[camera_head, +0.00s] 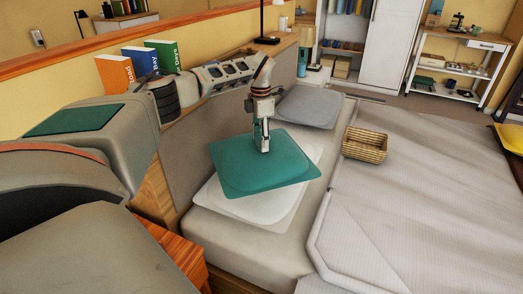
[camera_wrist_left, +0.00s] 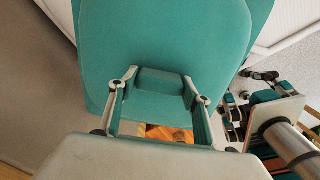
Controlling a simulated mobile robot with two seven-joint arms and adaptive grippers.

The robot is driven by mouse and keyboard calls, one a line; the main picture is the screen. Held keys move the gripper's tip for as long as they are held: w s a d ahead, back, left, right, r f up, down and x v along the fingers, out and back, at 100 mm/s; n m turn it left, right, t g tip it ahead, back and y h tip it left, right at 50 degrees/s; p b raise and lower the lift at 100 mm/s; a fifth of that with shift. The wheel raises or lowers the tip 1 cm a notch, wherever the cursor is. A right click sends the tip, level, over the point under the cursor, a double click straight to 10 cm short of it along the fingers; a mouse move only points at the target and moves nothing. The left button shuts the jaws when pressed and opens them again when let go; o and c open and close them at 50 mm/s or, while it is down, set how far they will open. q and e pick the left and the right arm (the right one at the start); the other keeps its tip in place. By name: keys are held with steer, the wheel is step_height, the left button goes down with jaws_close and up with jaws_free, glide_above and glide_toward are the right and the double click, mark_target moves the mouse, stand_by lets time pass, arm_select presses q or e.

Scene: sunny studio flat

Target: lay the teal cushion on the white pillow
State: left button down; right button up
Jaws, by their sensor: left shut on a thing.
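The teal cushion (camera_head: 240,167) is above or on the white pillow (camera_head: 228,203) on the bed in the head view, turned at an angle to it. Parts of the pillow show beyond the cushion's near and far right edges. My left gripper (camera_head: 264,148) points down onto the cushion's upper middle and is shut on it. The left wrist view shows the cushion (camera_wrist_left: 165,45) filling the upper middle, with a fold of it between the fingers (camera_wrist_left: 155,90). I cannot tell whether the cushion's underside touches the pillow.
A grey pillow (camera_head: 310,106) lies beyond on the bed. A wicker basket (camera_head: 365,145) stands on the grey bedspread (camera_head: 430,190) to the right. Several books (camera_head: 140,65) stand on the ledge at left. A lamp (camera_head: 304,40) is behind.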

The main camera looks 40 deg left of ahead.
arm_select(q)
step_height(320, 180, down, 4)
steer(key=shift+b, duration=0.4)
steer(key=shift+f, duration=0.2)
steer(key=shift+r, duration=0.15)
steer(key=shift+f, duration=0.2)
steer(key=c, duration=1)
jaws_free()
